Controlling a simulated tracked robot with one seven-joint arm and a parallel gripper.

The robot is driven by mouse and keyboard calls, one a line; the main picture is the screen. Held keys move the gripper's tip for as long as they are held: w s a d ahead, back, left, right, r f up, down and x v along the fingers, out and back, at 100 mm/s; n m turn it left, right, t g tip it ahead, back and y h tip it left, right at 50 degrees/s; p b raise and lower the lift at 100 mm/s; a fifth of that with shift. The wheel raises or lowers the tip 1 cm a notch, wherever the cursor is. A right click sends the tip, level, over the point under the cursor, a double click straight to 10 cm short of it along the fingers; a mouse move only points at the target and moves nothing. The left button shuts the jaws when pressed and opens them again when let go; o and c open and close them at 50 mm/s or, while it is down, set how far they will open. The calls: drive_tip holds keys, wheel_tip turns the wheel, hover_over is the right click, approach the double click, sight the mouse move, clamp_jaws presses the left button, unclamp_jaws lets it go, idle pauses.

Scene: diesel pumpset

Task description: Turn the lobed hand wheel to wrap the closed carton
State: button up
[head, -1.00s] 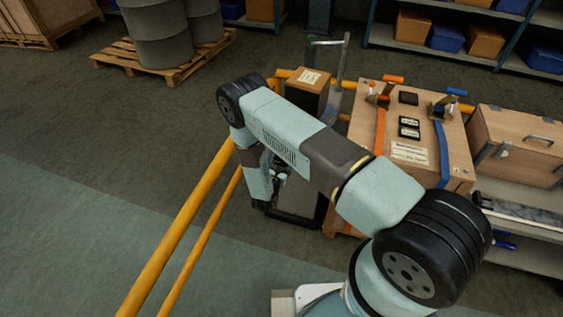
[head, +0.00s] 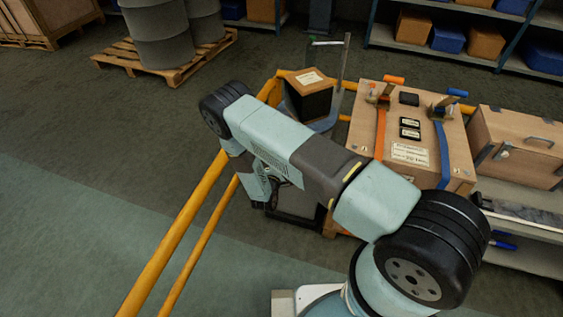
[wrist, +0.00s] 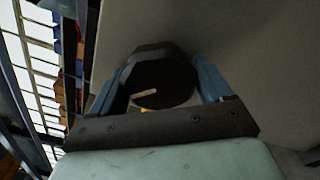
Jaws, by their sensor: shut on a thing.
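The closed carton (head: 310,82), brown on top with a white label, stands upright on a round grey turntable (head: 327,124). The side facing me is dark; I cannot tell if that is wrap or shadow. In the wrist view my gripper (wrist: 160,76) is shut on the dark lobed hand wheel (wrist: 165,82), with one blue finger on each side. A pale mark shows on the wheel's face. In the head view my arm hides the wheel and gripper.
A large strapped crate (head: 410,160) stands right of the carton, with a wooden case (head: 515,148) beyond it. Yellow rails (head: 190,215) run along the left. Drums stand on a pallet (head: 170,68) at the back left. The floor at left is clear.

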drive_tip(key=shift+s+f+m, duration=0.1)
drive_tip(key=shift+m, duration=0.7)
drive_tip(key=o, duration=1)
drive_tip(key=shift+c, duration=0.2)
drive_tip(key=v, duration=1.3)
drive_tip(key=shift+s+a, duration=0.15)
drive_tip(key=shift+s, duration=0.2)
